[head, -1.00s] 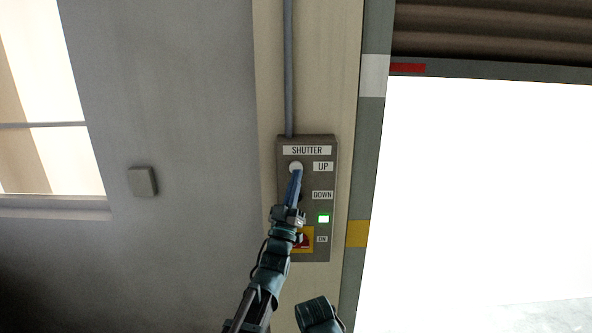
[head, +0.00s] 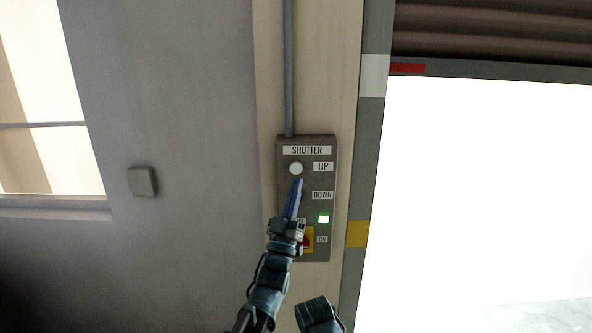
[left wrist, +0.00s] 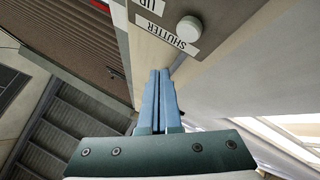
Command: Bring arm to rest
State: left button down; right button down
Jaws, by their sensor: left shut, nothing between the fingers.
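My left gripper (head: 298,182) is shut and empty. In the head view its blue fingers point up in front of the shutter control box (head: 307,145), just below the round white UP button (head: 296,168). The arm hides part of the box's lower left, including part of the red and yellow switch (head: 309,240). In the left wrist view the shut fingers (left wrist: 160,75) lie below the white button (left wrist: 189,29) in the picture and look apart from it.
A green lamp (head: 323,219) is lit on the box. The shutter (head: 490,25) is raised at upper right above a bright opening (head: 490,190). A small grey wall box (head: 143,181) and a window (head: 45,100) are on the left. The wall between is bare.

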pick_arm(q)
notch_tip(320, 180, down, 25)
jog(key=s+m+g+y, duration=0.2)
jog(key=g+y, duration=0.3)
jog(key=g, duration=0.8)
jog(key=s+a+f+g+y, duration=0.1)
jog(key=s+a+f+g, duration=0.1)
jog(key=s+f+g, duration=0.2)
jog(key=s+a+f+m+g+y, duration=0.1)
jog(key=s+f+g, duration=0.3)
jog(key=s, duration=0.7)
jog(key=s+a+f+m+g+y, duration=0.1)
jog(key=s+a+f+g+y, duration=0.1)
jog(key=s, duration=0.5)
jog(key=shift+s+a+f+g, duration=0.4)
jog(key=shift+f+g, duration=0.5)
jog(key=shift+g, duration=0.3)
